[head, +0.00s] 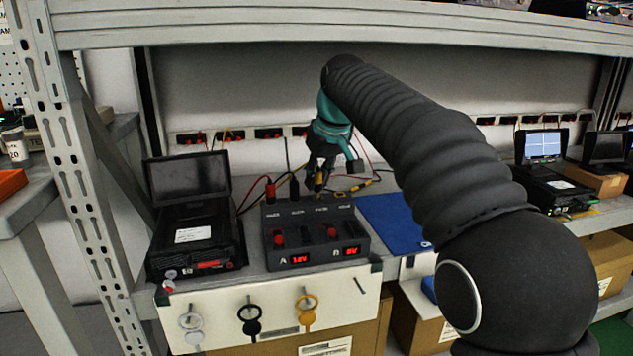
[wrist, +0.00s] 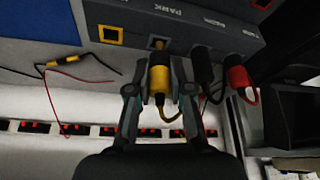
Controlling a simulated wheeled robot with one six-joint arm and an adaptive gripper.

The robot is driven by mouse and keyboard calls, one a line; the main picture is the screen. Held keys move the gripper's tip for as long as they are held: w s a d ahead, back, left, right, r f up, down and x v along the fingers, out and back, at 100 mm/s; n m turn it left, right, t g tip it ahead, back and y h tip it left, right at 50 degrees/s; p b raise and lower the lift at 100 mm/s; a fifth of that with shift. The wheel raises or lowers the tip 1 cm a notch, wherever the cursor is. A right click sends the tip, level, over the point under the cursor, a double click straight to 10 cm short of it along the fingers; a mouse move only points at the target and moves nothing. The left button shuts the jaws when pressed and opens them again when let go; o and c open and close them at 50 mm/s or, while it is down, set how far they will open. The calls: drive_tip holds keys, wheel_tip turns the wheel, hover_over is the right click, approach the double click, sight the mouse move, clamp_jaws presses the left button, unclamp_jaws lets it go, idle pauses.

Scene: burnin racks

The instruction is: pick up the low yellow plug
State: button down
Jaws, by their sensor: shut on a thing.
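The yellow plug (wrist: 158,82), with a yellow cable curling from its lower end, sits between the two fingers of my gripper (wrist: 158,88) in the wrist view. The fingers are shut on it. Its tip points at a socket (wrist: 157,43) in the dark control box; I cannot tell whether the tip is still in it. In the head view my gripper (head: 319,178) is over the back of the control box (head: 318,262), and only a bit of the plug (head: 319,184) shows. A yellow-framed socket (wrist: 110,35) beside it is empty.
A black plug (wrist: 206,70) and a red plug (wrist: 238,76) stand close beside my gripper. A black instrument with a raised screen (head: 190,180) is left of the box. A blue mat (head: 390,219) lies to its right. The upper shelf (head: 250,32) hangs above.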

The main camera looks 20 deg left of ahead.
drive_tip(key=shift+s+d+f+y+b, duration=0.2)
drive_tip(key=shift+y+b, duration=0.1)
drive_tip(key=shift+b, duration=0.15)
drive_tip(key=shift+s+d+f+t+y+b, duration=0.1)
drive_tip(key=shift+s+d+t+y+b, duration=0.15)
drive_tip(key=shift+t+y+b, duration=0.3)
drive_tip(key=shift+s+d+t+y+b, duration=0.1)
drive_tip(key=shift+d+t+y+b, duration=0.1)
drive_tip(key=shift+t+y+b, duration=0.3)
wheel_tip(320, 180, up, 6)
drive_tip(key=s+d+r+p, duration=0.1)
drive_tip(key=p, duration=0.1)
drive_tip(key=s+d+r+g+h+p, duration=0.1)
drive_tip(key=s+d+g+h, duration=0.1)
drive_tip(key=s+d, duration=1.1)
drive_tip(key=shift+s+d+h+p, duration=0.35)
drive_tip(key=shift+s+d, duration=0.05)
drive_tip(key=shift+d, duration=1.25)
